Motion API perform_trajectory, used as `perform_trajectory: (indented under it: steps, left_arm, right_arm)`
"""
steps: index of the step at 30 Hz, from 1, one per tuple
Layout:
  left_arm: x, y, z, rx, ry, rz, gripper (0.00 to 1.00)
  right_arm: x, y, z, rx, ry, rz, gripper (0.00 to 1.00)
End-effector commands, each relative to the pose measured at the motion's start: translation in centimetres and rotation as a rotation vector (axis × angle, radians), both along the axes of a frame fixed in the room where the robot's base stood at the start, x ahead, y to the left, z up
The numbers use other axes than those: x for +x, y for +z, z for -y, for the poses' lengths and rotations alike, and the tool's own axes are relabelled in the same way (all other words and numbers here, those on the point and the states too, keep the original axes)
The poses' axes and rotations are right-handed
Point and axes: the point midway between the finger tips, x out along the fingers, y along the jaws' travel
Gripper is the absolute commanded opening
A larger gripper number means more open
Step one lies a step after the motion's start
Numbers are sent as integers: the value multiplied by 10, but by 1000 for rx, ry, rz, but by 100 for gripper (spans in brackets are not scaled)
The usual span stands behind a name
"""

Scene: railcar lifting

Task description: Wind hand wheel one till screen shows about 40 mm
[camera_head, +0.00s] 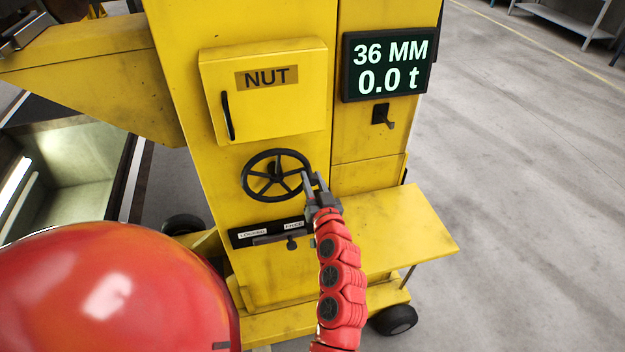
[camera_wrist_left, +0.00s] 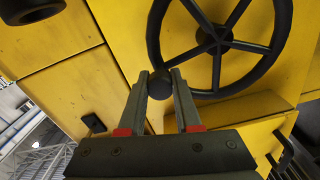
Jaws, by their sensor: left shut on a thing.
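The black spoked hand wheel (camera_head: 276,173) is on the front of the yellow machine; it also shows in the left wrist view (camera_wrist_left: 213,38). The screen (camera_head: 389,66) reads "36 MM" and "0.0 t". My left gripper (camera_head: 313,183) is at the right side of the wheel's rim. In the left wrist view its two fingers (camera_wrist_left: 160,85) are shut on the wheel's dark round handle knob (camera_wrist_left: 160,86). My right gripper is not in view.
Above the wheel is a yellow box (camera_head: 265,105) labelled "NUT". Below it is a lever slot plate (camera_head: 268,233) with "LOCKED" and "FREE" labels. A small black switch (camera_head: 382,116) is under the screen. A yellow shelf (camera_head: 412,228) juts out at the right. Grey floor lies beyond.

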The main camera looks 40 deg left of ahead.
Motion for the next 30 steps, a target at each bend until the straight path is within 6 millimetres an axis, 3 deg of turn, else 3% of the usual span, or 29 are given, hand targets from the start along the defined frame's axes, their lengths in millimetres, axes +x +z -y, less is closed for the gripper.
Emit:
perform_trajectory:
  steps: [22, 30]
  left_arm:
    - [0, 0, 0, 1, 0, -1, 0]
    - [1, -9, 2, 37, -4, -37, 0]
  right_arm:
    - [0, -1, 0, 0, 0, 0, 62]
    - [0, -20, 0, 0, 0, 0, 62]
